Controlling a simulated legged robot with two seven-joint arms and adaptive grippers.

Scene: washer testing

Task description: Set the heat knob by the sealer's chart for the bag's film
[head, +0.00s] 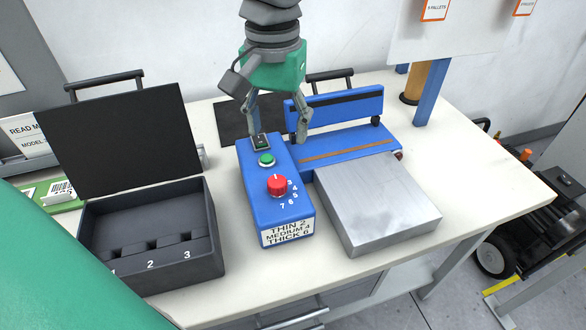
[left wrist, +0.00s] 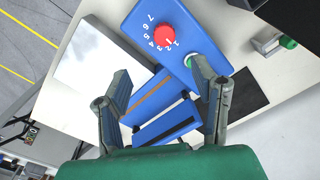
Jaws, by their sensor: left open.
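The blue sealer control box (head: 262,208) stands on the table, with a red heat knob (head: 277,185) on top and numbers printed around it. The knob also shows in the left wrist view (left wrist: 172,38); I cannot tell for certain which number it points to. The chart (head: 287,232) on the box's front reads THIN 2, MEDIUM 4, THICK 6. My left gripper (head: 278,122) is open and empty, above the far end of the box, behind the knob and apart from it. Its two fingers also show in the left wrist view (left wrist: 160,80). I cannot make out a bag. My right gripper is out of view.
The sealer's blue bar (head: 335,108) and a metal plate (head: 375,203) are to the right. An open black case (head: 150,270) with numbered slots stands left. A blue post (head: 429,96) rises behind right.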

